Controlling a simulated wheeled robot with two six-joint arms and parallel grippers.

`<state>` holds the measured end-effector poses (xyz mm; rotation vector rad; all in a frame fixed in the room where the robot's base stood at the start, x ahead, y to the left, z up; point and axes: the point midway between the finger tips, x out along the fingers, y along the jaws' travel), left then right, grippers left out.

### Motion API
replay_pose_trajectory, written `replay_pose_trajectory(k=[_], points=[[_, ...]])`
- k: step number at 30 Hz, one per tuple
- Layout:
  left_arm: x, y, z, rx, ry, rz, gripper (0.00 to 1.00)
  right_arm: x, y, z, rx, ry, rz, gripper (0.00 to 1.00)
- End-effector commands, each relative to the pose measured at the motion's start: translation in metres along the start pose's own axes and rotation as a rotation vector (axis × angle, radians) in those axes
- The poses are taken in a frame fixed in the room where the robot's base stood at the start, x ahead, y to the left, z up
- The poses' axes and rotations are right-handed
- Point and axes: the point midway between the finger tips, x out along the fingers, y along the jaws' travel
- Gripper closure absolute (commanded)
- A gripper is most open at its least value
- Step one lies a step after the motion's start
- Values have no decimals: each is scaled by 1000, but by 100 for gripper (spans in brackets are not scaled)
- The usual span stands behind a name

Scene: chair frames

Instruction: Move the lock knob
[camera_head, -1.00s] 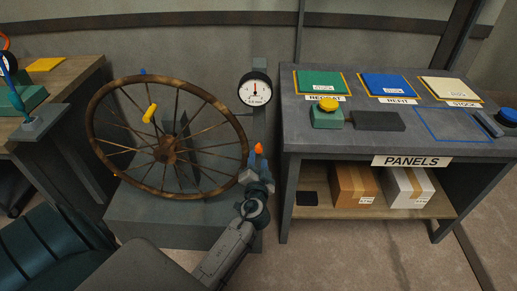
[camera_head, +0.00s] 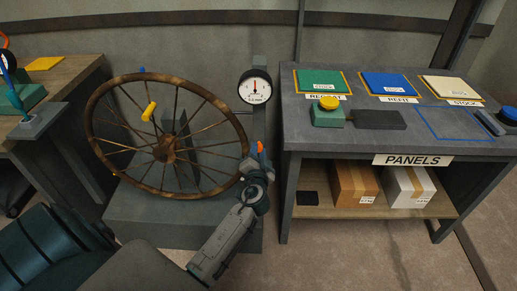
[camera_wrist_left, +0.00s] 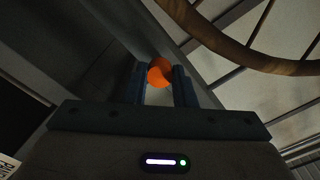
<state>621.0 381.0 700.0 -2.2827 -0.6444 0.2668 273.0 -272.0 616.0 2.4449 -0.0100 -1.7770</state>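The lock knob (camera_head: 260,147) is small and orange, low on the grey post to the right of the spoked wheel (camera_head: 166,150). My left gripper (camera_head: 258,160) is at the knob, its arm coming up from below. In the left wrist view the orange knob (camera_wrist_left: 160,72) lies between the two fingertips (camera_wrist_left: 159,82) and fills the narrow gap, so the fingers look shut on it. The gripper hides the knob's lower part in the head view. My right gripper is not in view.
A round dial (camera_head: 254,86) sits on the post above the knob. The wheel's rim is close to the left gripper. The panel table (camera_head: 300,135) stands close on the right, with two boxes on its lower shelf. A wooden bench (camera_head: 75,75) is at the left.

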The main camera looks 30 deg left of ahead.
Motion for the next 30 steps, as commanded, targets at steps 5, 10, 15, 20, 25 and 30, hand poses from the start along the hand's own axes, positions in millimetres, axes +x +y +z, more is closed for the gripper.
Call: replay_pose_trajectory(k=[5, 10, 15, 20, 25, 30], points=[[-1, 0, 0, -1, 0, 1, 99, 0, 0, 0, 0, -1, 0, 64], [-4, 1, 1, -1, -1, 1, 99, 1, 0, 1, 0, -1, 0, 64], [-8, 1, 1, -1, -1, 1, 99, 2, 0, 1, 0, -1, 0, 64], [-11, 1, 0, -1, 0, 1, 99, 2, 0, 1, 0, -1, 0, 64], [-12, 1, 0, -1, 0, 1, 59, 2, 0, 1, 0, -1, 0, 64], [-12, 0, 0, -1, 0, 1, 51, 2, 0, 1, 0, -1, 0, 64]])
